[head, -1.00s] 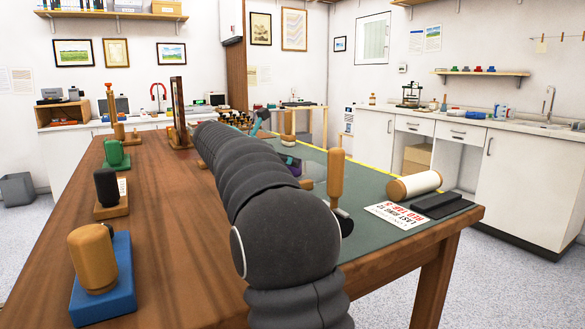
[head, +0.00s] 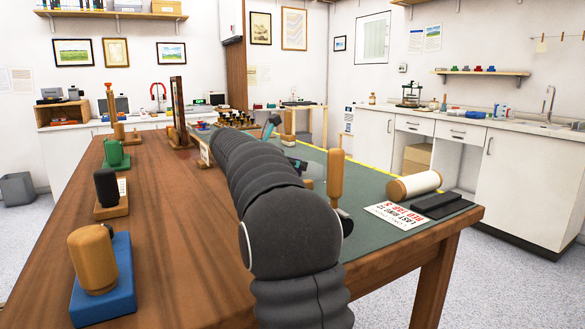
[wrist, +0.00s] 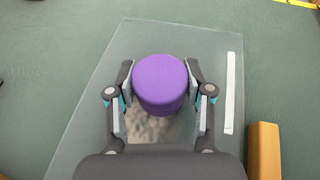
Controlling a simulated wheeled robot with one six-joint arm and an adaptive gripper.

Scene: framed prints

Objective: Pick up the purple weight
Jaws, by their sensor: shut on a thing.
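The purple weight (wrist: 160,84) is a round, flat-topped piece seen from above in the wrist view. My gripper (wrist: 160,88) is shut on it, with one finger against its left side and one against its right. Below it in the wrist view lies a clear glass plate (wrist: 85,125) on the green mat (wrist: 40,60). I cannot tell how far the weight is above the plate. In the head view my dark arm covers the middle of the table and hides the weight.
A wooden handle (head: 335,180) stands upright right of my arm. A white roller (head: 414,185), a printed card (head: 394,214) and a dark block (head: 436,201) lie near the right edge. Stamps, including one on a blue base (head: 103,290), line the left side. A tall frame (head: 179,110) stands farther back.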

